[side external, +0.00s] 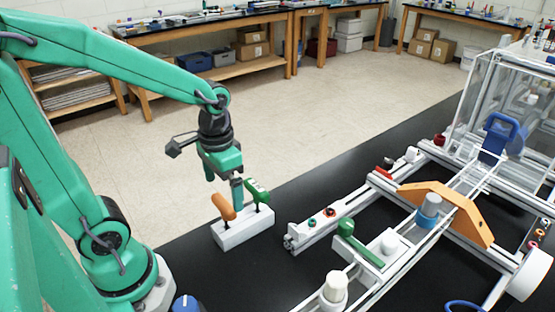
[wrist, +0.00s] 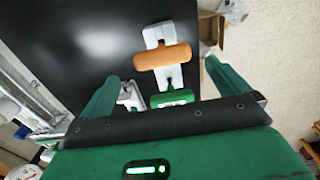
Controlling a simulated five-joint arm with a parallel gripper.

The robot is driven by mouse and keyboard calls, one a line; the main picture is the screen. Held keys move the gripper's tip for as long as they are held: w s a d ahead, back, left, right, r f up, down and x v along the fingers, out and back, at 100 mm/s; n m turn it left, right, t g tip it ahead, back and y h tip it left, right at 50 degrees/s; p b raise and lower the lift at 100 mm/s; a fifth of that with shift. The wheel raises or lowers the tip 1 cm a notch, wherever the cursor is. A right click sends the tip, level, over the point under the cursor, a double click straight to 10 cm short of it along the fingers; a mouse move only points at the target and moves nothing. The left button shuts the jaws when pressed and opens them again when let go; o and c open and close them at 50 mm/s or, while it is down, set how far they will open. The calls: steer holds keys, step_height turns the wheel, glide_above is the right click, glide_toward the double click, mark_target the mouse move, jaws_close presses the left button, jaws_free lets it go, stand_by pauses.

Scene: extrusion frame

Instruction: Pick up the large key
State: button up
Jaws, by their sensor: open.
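Two T-shaped keys stand in a white block (side external: 243,232) on the black table, one with an orange handle (side external: 224,206) and one with a green handle (side external: 257,192). In the wrist view the orange handle (wrist: 162,57) looks the longer; the green handle (wrist: 172,98) is closer to the gripper body. I cannot tell for sure which is the large key. My gripper (side external: 237,190) points down at the block, with its fingers near the two handles. In the wrist view my gripper (wrist: 160,78) is open, its fingers wide apart to either side, holding nothing.
A white extrusion frame (side external: 400,240) fills the table to the right, carrying an orange bracket (side external: 450,208), a green part (side external: 358,243) and a blue part (side external: 500,135). Black table (side external: 300,195) is bare behind the block. A blue-capped object (side external: 185,304) stands near my base.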

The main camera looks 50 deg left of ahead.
mark_target(223, 202)
steer(key=shift+f, duration=0.35)
steer(key=shift+f, duration=0.1)
steer(key=shift+s+a+f, duration=0.15)
steer(key=shift+f, duration=2.35)
steer(key=shift+c, duration=0.2)
steer(key=c, duration=1)
